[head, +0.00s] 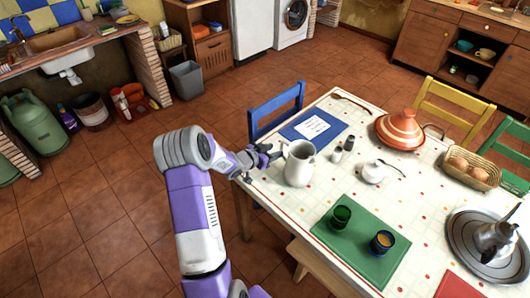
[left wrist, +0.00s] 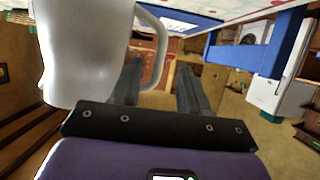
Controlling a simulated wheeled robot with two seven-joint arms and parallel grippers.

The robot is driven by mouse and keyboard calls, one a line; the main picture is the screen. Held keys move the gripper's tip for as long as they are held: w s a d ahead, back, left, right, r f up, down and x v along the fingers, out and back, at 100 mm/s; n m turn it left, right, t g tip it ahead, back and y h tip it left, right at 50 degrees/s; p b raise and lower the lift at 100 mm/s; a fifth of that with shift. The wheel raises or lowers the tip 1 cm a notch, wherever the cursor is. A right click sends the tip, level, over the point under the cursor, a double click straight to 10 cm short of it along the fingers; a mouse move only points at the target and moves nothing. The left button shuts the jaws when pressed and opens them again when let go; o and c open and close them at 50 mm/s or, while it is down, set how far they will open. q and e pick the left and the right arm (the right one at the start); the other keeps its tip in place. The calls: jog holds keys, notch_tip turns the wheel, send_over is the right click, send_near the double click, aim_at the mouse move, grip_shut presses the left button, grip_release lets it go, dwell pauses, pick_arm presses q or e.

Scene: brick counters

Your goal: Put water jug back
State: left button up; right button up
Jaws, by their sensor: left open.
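The white water jug (head: 299,165) stands upright on the table near its left edge, its handle toward my left gripper. My left gripper (head: 265,160) is just left of the jug, at the table's edge, with its jaws open. In the left wrist view the jug (left wrist: 82,50) fills the upper left. Its handle (left wrist: 160,48) shows between the two open fingers (left wrist: 157,85); I cannot tell whether it touches either one. My right gripper is not in view.
The table (head: 310,210) holds a blue mat with a paper (head: 315,127), small shakers, a white sugar bowl (head: 373,172), a tagine (head: 400,128) and a green mat (head: 345,245) with two cups. A blue chair (head: 277,108) stands behind the gripper. A sink counter (head: 60,42) is far left.

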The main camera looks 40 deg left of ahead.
pick_arm(q)
jog(key=v, duration=0.5)
jog(key=shift+p, duration=0.3)
